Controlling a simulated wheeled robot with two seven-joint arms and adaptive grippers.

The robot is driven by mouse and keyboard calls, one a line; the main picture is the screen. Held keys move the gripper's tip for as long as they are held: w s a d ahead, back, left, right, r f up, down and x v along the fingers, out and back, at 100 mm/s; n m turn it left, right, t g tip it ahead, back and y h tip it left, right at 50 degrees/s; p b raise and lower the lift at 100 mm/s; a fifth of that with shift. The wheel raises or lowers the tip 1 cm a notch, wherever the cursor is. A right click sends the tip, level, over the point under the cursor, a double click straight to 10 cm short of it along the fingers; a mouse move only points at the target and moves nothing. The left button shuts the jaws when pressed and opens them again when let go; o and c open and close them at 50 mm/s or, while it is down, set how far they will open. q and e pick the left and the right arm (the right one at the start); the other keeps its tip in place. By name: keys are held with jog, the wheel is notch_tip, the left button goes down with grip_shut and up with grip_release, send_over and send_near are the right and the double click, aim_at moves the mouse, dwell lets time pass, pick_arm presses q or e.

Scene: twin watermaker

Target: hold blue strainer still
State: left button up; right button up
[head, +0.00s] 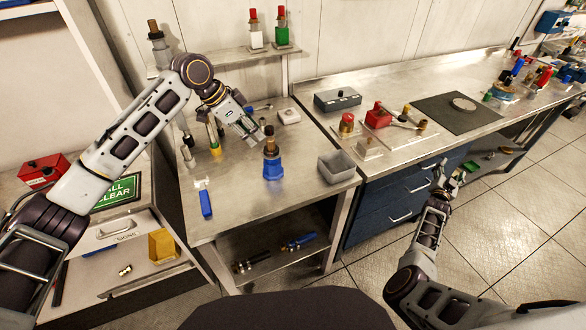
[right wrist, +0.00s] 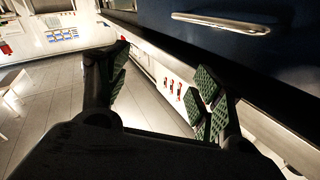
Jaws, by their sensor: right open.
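The blue strainer (head: 273,169) stands upright on the metal table, with a dark and brown top part above its blue base. My left gripper (head: 257,137) comes in from the upper left and points down toward the strainer's top. Its fingertips look close to the top but apart from it, and the gap between them is too small to read. My right gripper (head: 447,176) is away to the right, low in front of the blue drawers. In the right wrist view its green-padded fingers (right wrist: 160,98) are spread with nothing between them.
A grey bin (head: 337,167) stands right of the strainer. A blue-handled tool (head: 205,201) lies at the table's front left. Several upright fittings stand left of the strainer, behind them a shelf (head: 230,58). The table front between tool and bin is clear.

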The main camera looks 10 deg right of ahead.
jog(key=w+a+r+n+t+y, duration=0.1)
jog(key=w+r+n+t, duration=0.15)
jog(key=r, duration=0.65)
jog(key=w+a+r+n+t, duration=0.1)
jog(key=w+r, duration=0.3)
jog(key=r, duration=0.5)
jog(key=w+a+r+n+t+y, duration=0.1)
jog(key=w+a+r+n+y, duration=0.15)
jog(key=a, duration=0.45)
jog(key=w+a+r+n+t+y, duration=0.1)
jog(key=a+r+n+y, duration=0.1)
jog(key=a+r+y, duration=0.3)
jog(key=w+a+r+n+y, duration=0.1)
jog(key=w+a+r+n, duration=0.1)
jog(key=a, duration=0.6)
jog(key=n+g+y, duration=0.9)
jog(key=n+y, duration=0.1)
jog(key=y, duration=0.2)
send_near(272, 163)
jog(key=shift+w+f, duration=0.95)
jog(key=shift+w, duration=0.1)
